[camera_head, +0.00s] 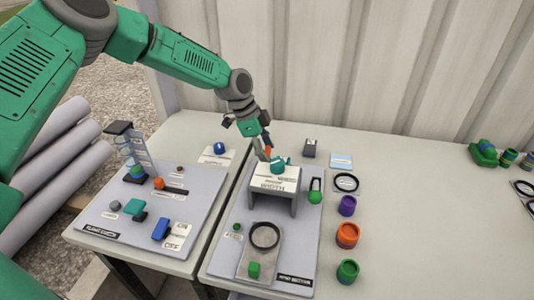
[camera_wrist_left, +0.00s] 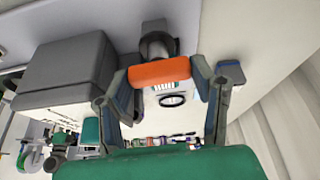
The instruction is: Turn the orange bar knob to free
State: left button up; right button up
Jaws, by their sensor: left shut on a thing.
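The orange bar knob (camera_wrist_left: 160,72) lies across between the two fingertips of my left gripper (camera_wrist_left: 162,78) in the left wrist view. It sits in front of a dark round mount (camera_wrist_left: 158,45). In the head view my left gripper (camera_head: 263,152) points down at the back of the middle panel, and only a small orange part of the knob (camera_head: 268,151) shows beside the fingers. The fingers are shut on the knob's ends. Any marking for free is not legible. My right gripper is not in view.
A grey raised stand (camera_head: 274,187) with a teal part (camera_head: 281,164) on top is close to the gripper. A left panel (camera_head: 100,211) holds a blue switch (camera_head: 161,229) and other fittings. Purple (camera_head: 347,206), orange (camera_head: 347,235) and green cups (camera_head: 348,271) stand at right. A corrugated wall is behind.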

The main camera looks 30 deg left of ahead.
pick_arm(q)
jog(key=shift+w+a+m, duration=0.15)
jog(key=shift+m, duration=0.25)
jog(key=o, duration=1.1)
jog(key=shift+o, duration=0.3)
jog(key=shift+a, duration=0.1)
jog(key=v, duration=1.1)
jog(key=shift+a+r, duration=0.3)
jog(key=shift+a, duration=0.1)
